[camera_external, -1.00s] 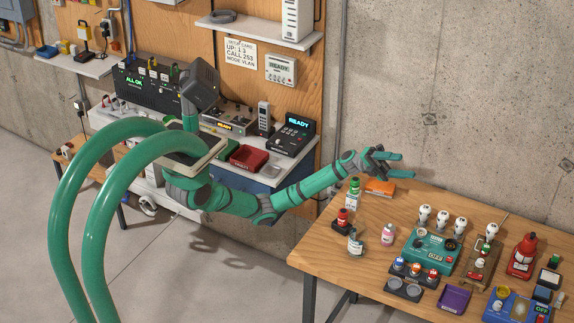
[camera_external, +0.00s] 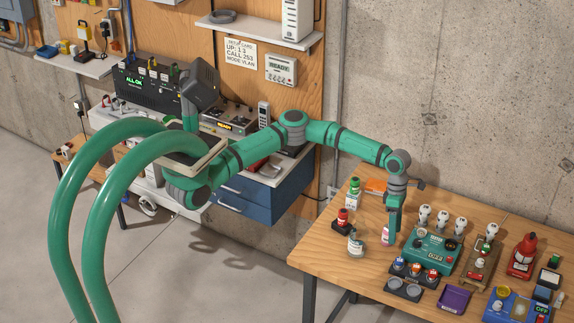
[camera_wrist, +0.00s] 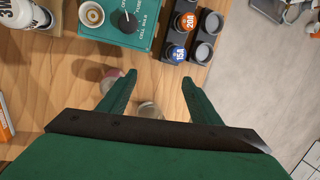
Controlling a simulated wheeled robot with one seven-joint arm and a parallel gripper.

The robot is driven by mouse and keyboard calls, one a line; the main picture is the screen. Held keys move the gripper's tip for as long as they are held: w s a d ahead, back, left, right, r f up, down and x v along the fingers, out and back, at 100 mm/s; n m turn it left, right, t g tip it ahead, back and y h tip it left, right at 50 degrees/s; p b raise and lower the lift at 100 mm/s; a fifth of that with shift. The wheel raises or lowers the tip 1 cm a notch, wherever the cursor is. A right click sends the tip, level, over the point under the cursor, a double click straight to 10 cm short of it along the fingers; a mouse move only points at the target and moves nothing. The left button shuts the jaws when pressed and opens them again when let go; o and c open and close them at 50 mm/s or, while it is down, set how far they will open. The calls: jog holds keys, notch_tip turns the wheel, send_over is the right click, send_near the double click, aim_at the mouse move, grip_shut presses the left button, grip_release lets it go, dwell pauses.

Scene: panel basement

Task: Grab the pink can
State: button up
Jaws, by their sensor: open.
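The pink can (camera_external: 385,236) is small, with a pale top, and stands upright on the wooden table (camera_external: 325,245). My gripper (camera_external: 393,232) points down just to its right and partly covers it. In the wrist view my gripper (camera_wrist: 157,84) has its fingers spread, with bare wood between the tips. A pinkish round top, likely the can (camera_wrist: 109,76), shows beside the left finger, outside the gap and partly hidden by that finger. I cannot tell whether they touch.
A grey-white bottle (camera_external: 355,244) stands left of the can; a black stand with a red-topped item (camera_external: 343,218) is behind it. A teal tester box (camera_external: 430,250) is close on the right, and a dark fuse holder (camera_external: 405,288) is in front. The table's left front is clear.

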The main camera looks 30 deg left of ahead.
jog(key=w+a+t, duration=0.1)
jog(key=w, duration=0.1)
jog(key=w+a+y, duration=0.1)
jog(key=w, duration=0.1)
jog(key=w+a+t+y, duration=0.1)
jog(key=w+a, duration=0.1)
jog(key=shift+w+r+n+t, duration=0.2)
jog(key=shift+n+t, duration=0.1)
jog(key=shift+n, duration=0.1)
notch_tip(320, 180, down, 11)
jog(key=shift+d+r, duration=0.1)
jog(key=shift+r, duration=0.05)
jog(key=c, duration=1.2)
